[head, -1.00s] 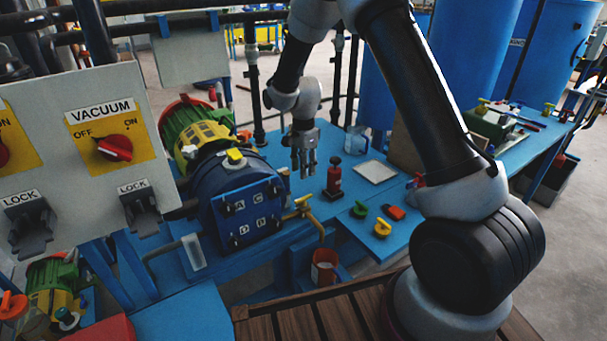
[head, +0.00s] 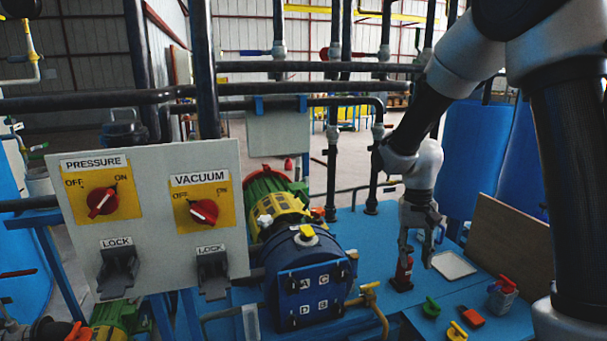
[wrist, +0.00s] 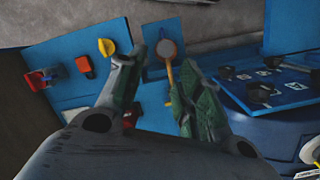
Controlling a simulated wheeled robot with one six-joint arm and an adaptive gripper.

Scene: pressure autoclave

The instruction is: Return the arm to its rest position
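My gripper (head: 424,240) hangs from my arm over the blue bench, on the right in the head view. Its fingers point down and stand apart with nothing between them. In the wrist view my gripper (wrist: 152,85) also shows its two fingers spread and empty. A small red and black device (head: 402,274) stands on the bench just behind or beside the left finger, and the fingers partly hide it. I cannot tell if they touch it.
A control panel (head: 146,256) with pressure and vacuum knobs stands at left. A blue autoclave (head: 312,282) is left of my gripper. Pipes cross behind.

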